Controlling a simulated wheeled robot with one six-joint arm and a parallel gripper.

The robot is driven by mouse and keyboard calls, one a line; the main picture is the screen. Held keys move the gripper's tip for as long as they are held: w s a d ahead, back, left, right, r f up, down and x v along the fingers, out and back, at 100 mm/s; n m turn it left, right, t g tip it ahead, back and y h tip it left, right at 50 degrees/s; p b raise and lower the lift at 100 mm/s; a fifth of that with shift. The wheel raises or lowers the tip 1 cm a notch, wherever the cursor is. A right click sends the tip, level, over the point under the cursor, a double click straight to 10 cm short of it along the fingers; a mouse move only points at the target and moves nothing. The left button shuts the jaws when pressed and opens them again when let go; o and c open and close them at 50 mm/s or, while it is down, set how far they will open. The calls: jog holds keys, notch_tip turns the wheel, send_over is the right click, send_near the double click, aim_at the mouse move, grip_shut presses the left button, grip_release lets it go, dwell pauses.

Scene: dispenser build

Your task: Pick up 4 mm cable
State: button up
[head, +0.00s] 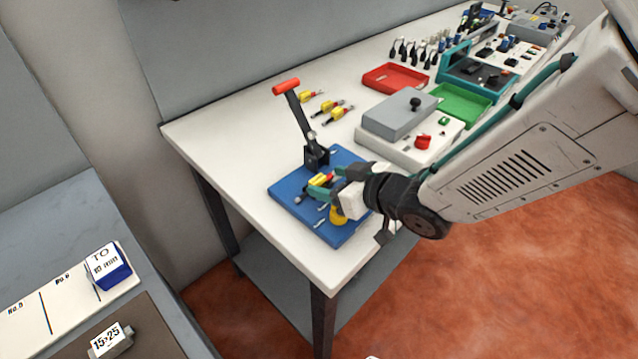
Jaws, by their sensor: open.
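No label marks a 4 mm cable, so I cannot tell which piece it is. A small yellow, red and black piece (319,181) lies on the blue board (287,188) at the table's front left. My gripper (335,185) is open just right of this piece, low over the board; whether its fingers touch or surround the piece is hidden. Similar yellow pieces with dark and metal ends lie behind the board, one at the back (308,97) and two nearer (326,112). A yellow round part (338,215) is on the board below my gripper.
A lever with a red handle (286,87) rises from the blue board beside my gripper. A grey block on a white box (400,115), a red tray (396,78) and a green tray (462,103) stand farther back. A labelled blue box (107,268) sits on the left cabinet.

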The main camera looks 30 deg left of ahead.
aim_at(318, 179)
jog(key=shift+x, duration=1.55)
jog(key=shift+s, duration=0.1)
jog(key=c, duration=1.2)
jog(key=shift+o, duration=0.2)
jog(key=shift+r, duration=0.1)
